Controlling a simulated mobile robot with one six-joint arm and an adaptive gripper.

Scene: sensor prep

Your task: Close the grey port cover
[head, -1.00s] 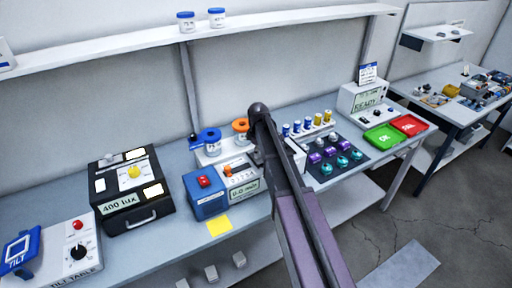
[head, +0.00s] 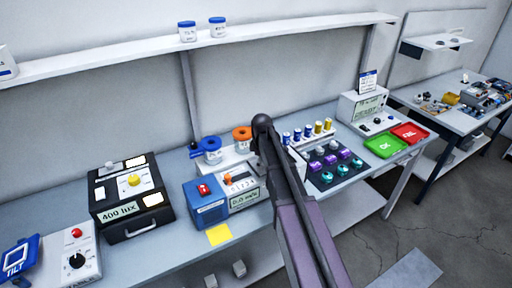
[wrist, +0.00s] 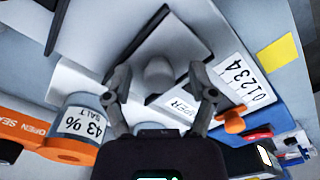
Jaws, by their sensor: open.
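In the wrist view, my gripper (wrist: 160,82) is open, its two fingers spread with a rounded grey knob (wrist: 159,70) seen between them. The knob stands on a pale grey plate (wrist: 172,42) with a dark edge, which may be the grey port cover; I cannot tell whether it is open or closed. Contact between fingers and knob is not clear. In the head view, my arm hides the gripper and the cover; part of the instrument (head: 245,198) shows left of the arm.
A blue box (head: 206,208) and a blue-ringed jar (head: 210,154) stand near the instrument. A black 400 lux case (head: 130,220) is farther left. Small coloured parts (head: 328,165) are on the right.

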